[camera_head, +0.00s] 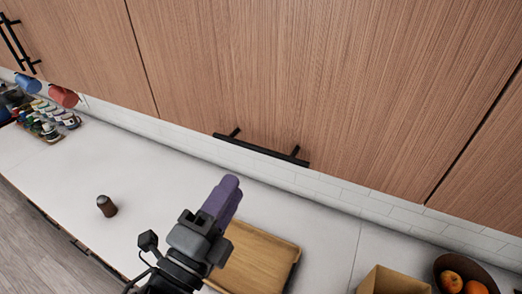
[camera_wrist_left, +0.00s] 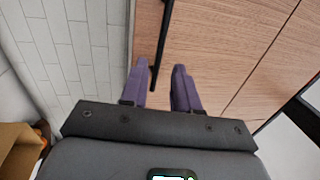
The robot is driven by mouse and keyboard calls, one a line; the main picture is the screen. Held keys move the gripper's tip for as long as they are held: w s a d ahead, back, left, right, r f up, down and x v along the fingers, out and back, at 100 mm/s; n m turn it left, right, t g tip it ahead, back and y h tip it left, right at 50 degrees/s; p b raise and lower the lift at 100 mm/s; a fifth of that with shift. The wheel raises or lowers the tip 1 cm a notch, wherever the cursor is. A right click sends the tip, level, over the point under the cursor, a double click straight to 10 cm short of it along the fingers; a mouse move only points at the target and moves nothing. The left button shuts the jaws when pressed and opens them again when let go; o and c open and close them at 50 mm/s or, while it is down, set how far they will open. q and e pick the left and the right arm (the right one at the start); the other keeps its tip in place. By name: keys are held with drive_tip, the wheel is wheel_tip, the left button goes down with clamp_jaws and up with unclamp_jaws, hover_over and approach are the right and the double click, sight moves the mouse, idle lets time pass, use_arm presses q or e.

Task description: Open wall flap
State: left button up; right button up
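The wall flap (camera_head: 300,80) is a wide wood-grain cabinet front, and it is shut, flush with its neighbours. Its black bar handle (camera_head: 262,151) runs along the lower edge. My left gripper (camera_head: 228,190) has purple fingers and is below and in front of the handle, apart from it in the head view. In the left wrist view my left gripper (camera_wrist_left: 160,80) shows its two fingers spread with a gap. The handle (camera_wrist_left: 162,45) lies ahead, lined up with that gap, its near end between the fingertips in the picture. My right gripper is not in view.
Below is a white counter (camera_head: 65,165) with a wooden tray (camera_head: 262,258), a dark brown shaker (camera_head: 106,206), a box (camera_head: 392,281) and a fruit bowl (camera_head: 444,262). Spice jars (camera_head: 50,120) and hanging mugs (camera_head: 63,96) are at left. A tiled wall (camera_wrist_left: 65,45) lies under the cabinets.

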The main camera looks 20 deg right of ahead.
sight(257, 149)
use_arm(q)
drive_tip(key=x, duration=1)
drive_tip(key=shift+w+d+r+p, duration=0.15)
drive_tip(key=shift+d+r+p, duration=0.05)
drive_tip(key=shift+d+p, duration=0.1)
clamp_jaws()
